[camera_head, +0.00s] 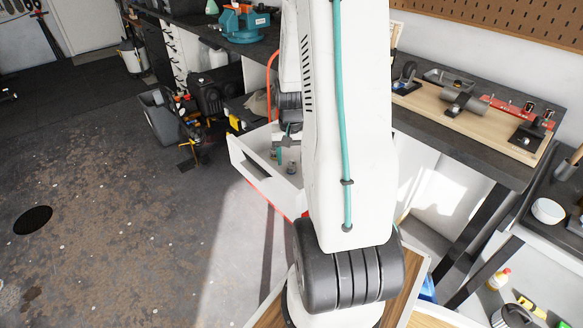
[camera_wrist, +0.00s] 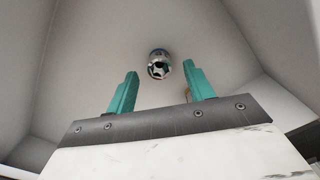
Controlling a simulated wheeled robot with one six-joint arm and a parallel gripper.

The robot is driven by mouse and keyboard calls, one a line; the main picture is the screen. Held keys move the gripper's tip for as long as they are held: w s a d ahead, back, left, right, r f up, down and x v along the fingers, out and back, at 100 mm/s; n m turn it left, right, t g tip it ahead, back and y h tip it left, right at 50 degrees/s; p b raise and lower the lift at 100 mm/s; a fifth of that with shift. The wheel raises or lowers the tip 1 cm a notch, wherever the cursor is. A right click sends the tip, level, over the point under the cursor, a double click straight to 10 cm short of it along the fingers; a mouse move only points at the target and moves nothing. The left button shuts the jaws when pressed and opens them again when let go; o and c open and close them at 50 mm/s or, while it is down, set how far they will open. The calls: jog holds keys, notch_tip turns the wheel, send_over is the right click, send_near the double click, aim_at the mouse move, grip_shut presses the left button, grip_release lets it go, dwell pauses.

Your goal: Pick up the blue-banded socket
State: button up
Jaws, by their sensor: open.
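A small metal socket (camera_wrist: 158,64) stands on the pale floor of an open white drawer (camera_head: 248,168). In the wrist view its open end faces the camera, with a bluish tint near its upper rim; whether this is a full blue band I cannot tell. It also shows small in the head view (camera_head: 291,167). My gripper (camera_wrist: 161,74) has two teal fingers, spread apart, with nothing between them. The socket appears just beyond the fingertips, roughly centred between them. In the head view my white arm hides part of the drawer and gripper.
The drawer walls rise around my gripper on several sides. A dark bench (camera_head: 440,125) with a wooden board and tools stands to the right. A teal vise (camera_head: 243,22) sits on the bench at the back. Open floor (camera_head: 130,220) lies to the left.

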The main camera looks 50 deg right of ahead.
jog(key=shift+f, duration=1.45)
jog(key=c, duration=1.1)
jog(key=shift+r, duration=0.1)
